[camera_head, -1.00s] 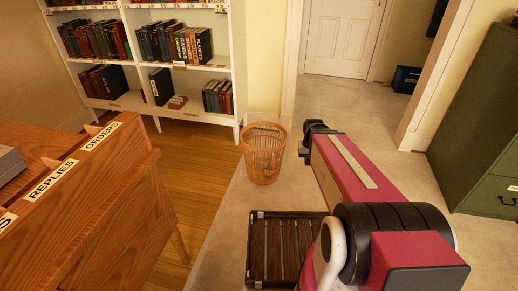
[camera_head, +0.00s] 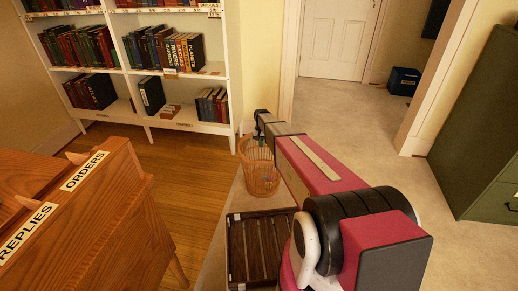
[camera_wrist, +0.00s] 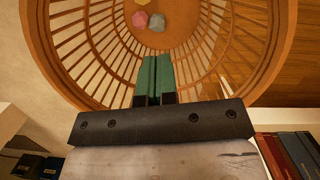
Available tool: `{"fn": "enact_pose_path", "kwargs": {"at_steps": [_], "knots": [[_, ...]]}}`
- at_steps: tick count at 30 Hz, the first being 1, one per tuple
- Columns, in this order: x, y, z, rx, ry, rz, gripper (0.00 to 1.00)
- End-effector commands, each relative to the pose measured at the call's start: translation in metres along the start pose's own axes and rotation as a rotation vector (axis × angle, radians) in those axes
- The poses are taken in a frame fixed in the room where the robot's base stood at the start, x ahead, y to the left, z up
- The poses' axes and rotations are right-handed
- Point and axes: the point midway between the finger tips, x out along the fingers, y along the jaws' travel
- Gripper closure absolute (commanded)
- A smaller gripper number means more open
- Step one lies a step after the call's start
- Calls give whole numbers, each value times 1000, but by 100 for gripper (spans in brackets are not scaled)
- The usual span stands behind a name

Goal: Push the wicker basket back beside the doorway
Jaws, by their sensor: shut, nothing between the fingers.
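The wicker basket (camera_head: 261,176), an orange slatted bin, stands upright on the floor near the right end of the bookshelf, left of the doorway (camera_head: 288,60). In the wrist view I look down into the basket (camera_wrist: 75,30); small crumpled pink, grey and yellowish pieces (camera_wrist: 148,21) lie at its bottom. My gripper (camera_head: 261,116) is at the basket's top, over its upper rim in the head view. In the wrist view its green fingers (camera_wrist: 153,72) are together and empty, seen against the basket's inside. Whether they touch the wicker I cannot tell. My arm hides part of the basket's right side.
A white bookshelf (camera_head: 150,106) stands behind on the left. A wooden desk unit (camera_head: 100,215) fills the left front. A dark slatted crate (camera_head: 262,248) lies before the basket. A green cabinet (camera_head: 480,130) stands right. The carpet beyond the doorway is clear up to a white door (camera_head: 340,38).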

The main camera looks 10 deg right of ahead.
Motion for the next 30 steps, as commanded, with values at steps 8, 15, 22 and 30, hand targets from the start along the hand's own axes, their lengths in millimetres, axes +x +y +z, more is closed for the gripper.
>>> {"fn": "enact_pose_path", "kwargs": {"at_steps": [8,15,22,30], "knots": [[5,1,42,-1,0,0,100],[13,1,87,-1,0,0,100],[25,0,110,0,0,0,100],[36,0,107,-1,1,0,100]]}}
